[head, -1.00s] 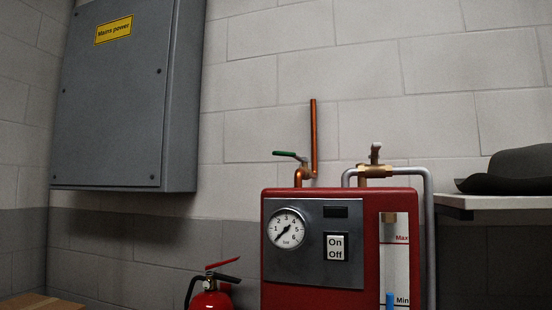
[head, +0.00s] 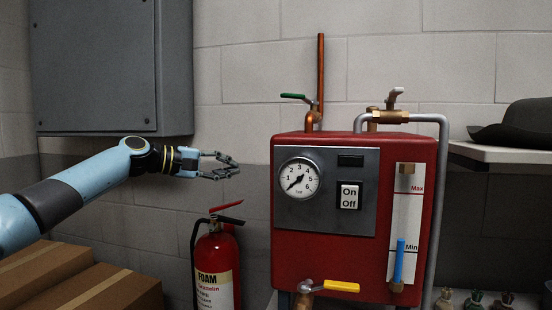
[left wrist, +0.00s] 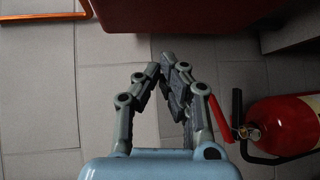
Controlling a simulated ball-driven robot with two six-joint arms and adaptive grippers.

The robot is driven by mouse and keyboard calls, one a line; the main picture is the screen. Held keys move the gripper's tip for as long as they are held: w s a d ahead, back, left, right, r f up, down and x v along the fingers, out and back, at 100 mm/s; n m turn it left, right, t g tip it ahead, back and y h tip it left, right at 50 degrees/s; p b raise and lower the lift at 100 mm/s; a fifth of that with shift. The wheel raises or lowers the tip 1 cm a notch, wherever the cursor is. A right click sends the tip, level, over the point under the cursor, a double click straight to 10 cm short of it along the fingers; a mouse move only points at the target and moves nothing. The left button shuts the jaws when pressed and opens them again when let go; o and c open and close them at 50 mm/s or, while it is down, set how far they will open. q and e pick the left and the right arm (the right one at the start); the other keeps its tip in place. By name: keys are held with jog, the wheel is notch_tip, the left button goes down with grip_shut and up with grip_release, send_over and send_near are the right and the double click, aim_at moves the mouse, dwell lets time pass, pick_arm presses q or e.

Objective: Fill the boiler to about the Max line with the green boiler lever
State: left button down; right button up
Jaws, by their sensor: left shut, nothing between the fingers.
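The red boiler (head: 325,240) stands in the middle right of the head view. Its green lever (head: 297,97) sits on a copper pipe at the boiler's top left. The sight glass (head: 405,215) on the boiler's front has Max and Min lines. Its blue column (head: 400,260) tops out a little above Min. My left gripper (head: 235,168) is shut and empty, left of the boiler and lower than the green lever, apart from both. Its fingers also show in the left wrist view (left wrist: 168,62). My right gripper is not in view.
A red fire extinguisher (head: 217,262) stands below my left gripper. Cardboard boxes (head: 90,285) lie at lower left. A grey cabinet (head: 110,70) hangs on the wall. A yellow lever (head: 341,286) is at the boiler's bottom. A hat (head: 520,128) rests on a shelf at right.

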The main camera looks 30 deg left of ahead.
aim_at(297, 98)
pick_arm(q)
notch_tip(297, 98, up, 17)
jog(key=s+d+m+h, duration=0.2)
jog(key=s+h, duration=0.1)
jog(key=w+d+p, duration=0.6)
jog(key=d, duration=0.3)
jog(key=shift+w+f+t, duration=0.2)
jog(key=shift+w+t, duration=0.15)
jog(key=shift+t, duration=0.05)
jog(key=shift+d, duration=0.1)
